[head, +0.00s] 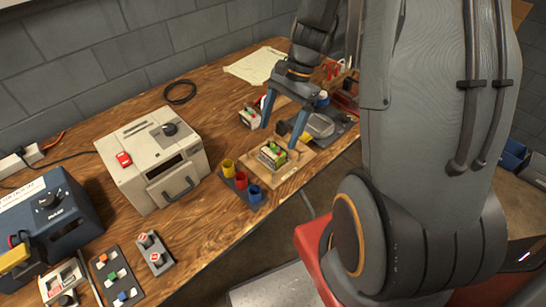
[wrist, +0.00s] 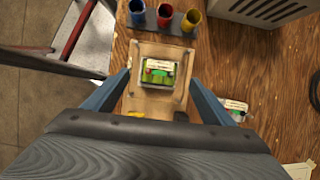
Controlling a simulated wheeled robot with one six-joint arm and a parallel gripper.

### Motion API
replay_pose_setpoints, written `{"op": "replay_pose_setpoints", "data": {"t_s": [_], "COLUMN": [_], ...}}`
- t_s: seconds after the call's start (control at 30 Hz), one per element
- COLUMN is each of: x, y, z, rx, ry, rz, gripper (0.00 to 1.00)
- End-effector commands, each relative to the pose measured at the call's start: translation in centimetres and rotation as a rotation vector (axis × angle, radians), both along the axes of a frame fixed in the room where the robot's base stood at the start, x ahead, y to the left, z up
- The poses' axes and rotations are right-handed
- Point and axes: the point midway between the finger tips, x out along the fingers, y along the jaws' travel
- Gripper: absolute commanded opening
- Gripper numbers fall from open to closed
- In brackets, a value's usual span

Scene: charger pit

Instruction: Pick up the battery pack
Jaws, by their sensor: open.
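The battery pack (head: 272,155) is a small block with green sides and a pale label on top. It sits on a wooden board (head: 285,172) on the workbench. In the wrist view the battery pack (wrist: 159,74) lies near the middle, on the board (wrist: 150,108). My gripper (head: 281,128) is open above it, with its two blue fingers pointing down. In the wrist view my gripper (wrist: 160,85) shows one finger on each side of the board, apart from the pack. Nothing is between the fingertips that I can see touching them.
Yellow, red and blue cups (head: 241,182) stand just left of the board. A second small block (head: 249,118) lies behind it, and a grey tool (head: 320,125) lies to the right. A beige charger box (head: 152,160) stands at left.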

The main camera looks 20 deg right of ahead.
Motion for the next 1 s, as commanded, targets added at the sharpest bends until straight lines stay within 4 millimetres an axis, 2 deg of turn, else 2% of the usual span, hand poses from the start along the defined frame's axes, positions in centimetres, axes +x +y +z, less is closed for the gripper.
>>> {"op": "replay_pose_setpoints", "data": {"t_s": [0.37,0.7,1.0], "x": [-0.4,-0.9,-0.9], "y": [0.9,1.9,2.1], "z": [-3.1,-6.9,-7.5], "rx": [0.004,0.003,0.002], "ry": [0.007,0.006,0.003], "rz": [-0.01,-0.008,-0.008], "gripper": [0.77,0.77,0.77]}}
